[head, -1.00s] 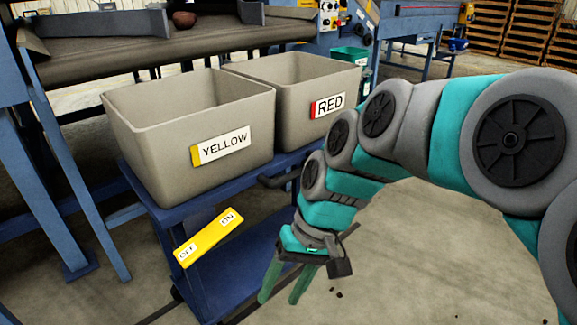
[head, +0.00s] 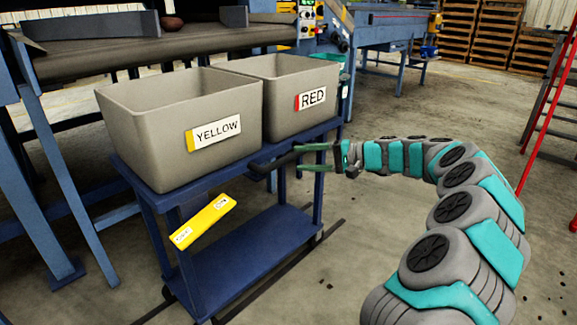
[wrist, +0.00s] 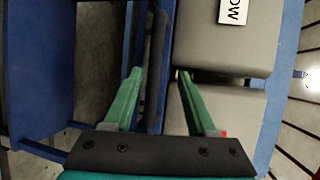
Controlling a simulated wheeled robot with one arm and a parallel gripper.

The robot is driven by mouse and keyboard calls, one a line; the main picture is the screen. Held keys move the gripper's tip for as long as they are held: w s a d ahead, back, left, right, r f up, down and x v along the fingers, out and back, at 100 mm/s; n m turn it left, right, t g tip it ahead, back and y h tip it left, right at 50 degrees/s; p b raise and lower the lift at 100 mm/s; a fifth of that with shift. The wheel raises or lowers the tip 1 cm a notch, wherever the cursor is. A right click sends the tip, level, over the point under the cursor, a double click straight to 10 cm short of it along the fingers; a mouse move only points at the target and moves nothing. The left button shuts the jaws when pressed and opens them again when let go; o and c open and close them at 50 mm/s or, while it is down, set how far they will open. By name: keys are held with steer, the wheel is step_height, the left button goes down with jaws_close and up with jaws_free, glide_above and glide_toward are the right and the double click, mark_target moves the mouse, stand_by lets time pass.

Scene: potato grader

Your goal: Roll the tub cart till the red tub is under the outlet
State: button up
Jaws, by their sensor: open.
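The tub cart (head: 270,228) is a blue two-shelf cart. On its top shelf stand two grey tubs: one labelled YELLOW (head: 165,145) at the left, and the red tub (head: 285,120), labelled RED, to its right. A dark handle bar (head: 274,163) sticks out from the cart's near side. My gripper (head: 296,158) is open at the handle. In the wrist view the handle (wrist: 156,70) runs between the parted green fingers (wrist: 158,78); contact is not clear. I cannot pick out the outlet for certain; the grader's dark belt or roller (head: 90,62) lies behind the tubs.
A yellow two-label plate (head: 204,221) is on the cart's front. Dark floor lines, possibly rails, run beneath the cart. Blue grader legs (head: 60,185) stand at left. A red ladder-like frame (head: 545,105) stands at right, pallets (head: 480,35) behind.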

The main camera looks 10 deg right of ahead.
mark_target(291, 159)
steer(key=shift+m+t, duration=0.3)
steer(key=w+a, duration=0.1)
steer(key=w+a+f, duration=0.1)
steer(key=w+a, duration=0.1)
steer(key=w+a+f, duration=0.1)
steer(key=shift+w+a+f, duration=0.15)
steer(key=shift+w+a, duration=0.15)
jaws_close()
stand_by(0.4)
steer(key=shift+f, duration=0.1)
stand_by(0.9)
